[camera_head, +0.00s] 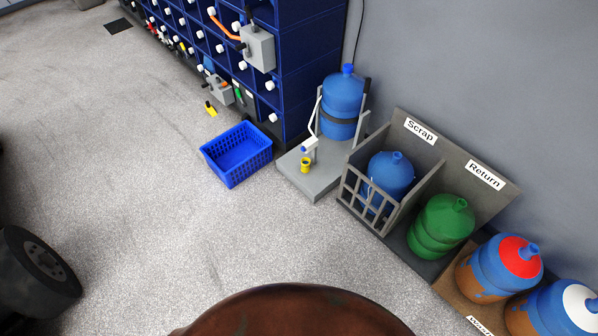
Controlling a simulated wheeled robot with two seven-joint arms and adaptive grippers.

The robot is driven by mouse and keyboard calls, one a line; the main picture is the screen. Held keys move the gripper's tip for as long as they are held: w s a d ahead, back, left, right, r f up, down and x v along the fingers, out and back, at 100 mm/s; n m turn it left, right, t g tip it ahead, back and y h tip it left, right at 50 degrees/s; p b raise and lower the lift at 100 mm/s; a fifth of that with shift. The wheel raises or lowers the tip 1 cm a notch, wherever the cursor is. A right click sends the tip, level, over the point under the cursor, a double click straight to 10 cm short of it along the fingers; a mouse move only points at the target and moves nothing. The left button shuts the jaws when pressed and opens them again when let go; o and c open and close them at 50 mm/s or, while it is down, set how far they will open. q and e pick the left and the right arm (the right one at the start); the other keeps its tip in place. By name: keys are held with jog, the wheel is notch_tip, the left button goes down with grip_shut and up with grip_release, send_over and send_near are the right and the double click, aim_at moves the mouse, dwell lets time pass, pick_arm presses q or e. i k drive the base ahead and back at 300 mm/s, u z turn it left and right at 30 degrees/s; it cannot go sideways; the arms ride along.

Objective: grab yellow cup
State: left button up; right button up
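A small yellow cup (305,165) stands on the grey base of a dispenser stand (320,180), close under the white and blue spout (309,146). The stand holds a blue water bottle (342,105) upright against the wall. The cup looks upright; its contents are too small to tell. Neither my left nor my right gripper is in view, and nothing touches the cup apart from the stand.
A blue basket (237,153) sits on the floor left of the stand. A grey Scrap and Return rack (400,215) with bottles stands to the right. A yellow-black item (210,108) lies nearby. The speckled floor (150,180) is mostly clear.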

aim_at(305, 162)
jog(key=u, duration=0.65)
jog(key=i, duration=0.8)
jog(key=u, duration=0.7)
jog(key=i, duration=0.85)
jog(key=z, duration=0.8)
jog(key=i, duration=0.95)
jog(key=z, duration=0.85)
